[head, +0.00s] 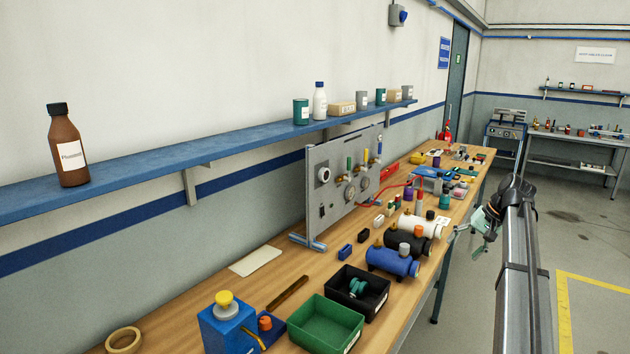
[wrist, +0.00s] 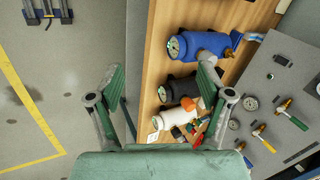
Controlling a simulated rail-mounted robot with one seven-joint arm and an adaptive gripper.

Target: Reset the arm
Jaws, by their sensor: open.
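My gripper (head: 476,240) hangs at the right edge of the wooden workbench (head: 398,318) in the head view, at the end of my arm on the right side. In the wrist view, my gripper (wrist: 160,82) has its two green fingers spread wide apart, with nothing between them. Below the fingers are the bench edge and the grey floor. A blue cylinder (head: 390,262), a black cylinder (head: 412,243) and a white cylinder (head: 420,228) lie on the bench to the left of my gripper. They also show beyond the fingers in the wrist view.
A grey panel (head: 322,202) with gauges and valves stands at the back of the bench. A green bin (head: 326,324) and a black bin (head: 374,301) are at the near end. A blue wall shelf (head: 120,190) runs above. The floor (head: 590,245) to the right is open.

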